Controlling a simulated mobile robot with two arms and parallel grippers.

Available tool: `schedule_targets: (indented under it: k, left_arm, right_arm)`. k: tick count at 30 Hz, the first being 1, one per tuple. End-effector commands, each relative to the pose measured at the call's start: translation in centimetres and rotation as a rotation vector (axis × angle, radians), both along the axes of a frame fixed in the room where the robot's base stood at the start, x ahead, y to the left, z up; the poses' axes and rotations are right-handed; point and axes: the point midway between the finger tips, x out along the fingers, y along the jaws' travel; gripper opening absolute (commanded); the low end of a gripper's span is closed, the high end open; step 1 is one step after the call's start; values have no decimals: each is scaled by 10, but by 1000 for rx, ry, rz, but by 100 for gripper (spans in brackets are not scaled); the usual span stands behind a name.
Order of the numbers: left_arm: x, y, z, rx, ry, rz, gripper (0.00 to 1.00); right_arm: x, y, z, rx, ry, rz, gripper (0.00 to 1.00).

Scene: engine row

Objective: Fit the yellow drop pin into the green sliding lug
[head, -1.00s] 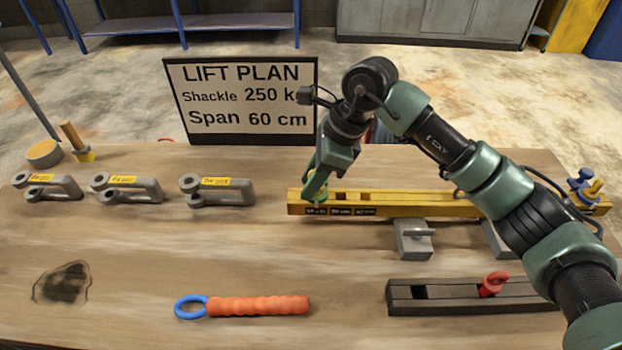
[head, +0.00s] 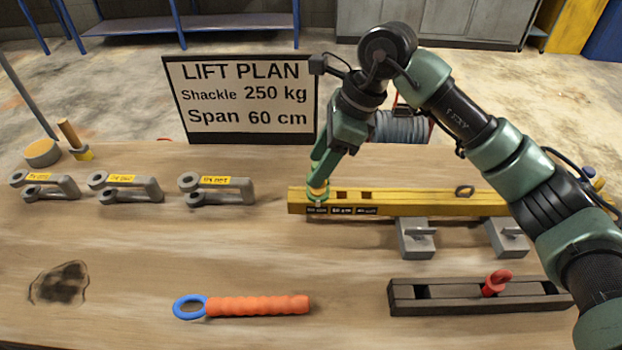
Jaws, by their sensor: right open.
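The green sliding lug (head: 317,199) is at the left end of the yellow beam (head: 420,205). My right gripper (head: 318,186) is open, pointing down at the lug, with its fingertips right over it. A small yellow piece (head: 318,190), which looks like the drop pin, shows at the fingertips just above the green. The fingers partly hide it, so I cannot tell how deep it sits in the lug. My left gripper is not in view.
Grey supports (head: 414,240) carry the beam. A dark slotted block (head: 450,297) with a red eye piece (head: 497,282) lies in front. Grey shackles (head: 216,190) stand at left, below the lift plan sign (head: 243,100). An orange handle (head: 258,306) lies in front.

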Motion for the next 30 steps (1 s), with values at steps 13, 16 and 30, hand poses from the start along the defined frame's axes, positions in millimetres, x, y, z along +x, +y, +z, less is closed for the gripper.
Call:
schedule_targets:
  k: [13, 16, 30]
  left_arm:
    - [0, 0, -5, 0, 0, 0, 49]
    - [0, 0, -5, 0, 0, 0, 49]
    - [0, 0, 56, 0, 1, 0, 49]
  right_arm:
    - [-6, -11, 28, -4, 10, 10, 53]
    - [-6, -11, 27, -4, 11, 10, 53]
    - [-6, -10, 89, -3, 12, 11, 53]
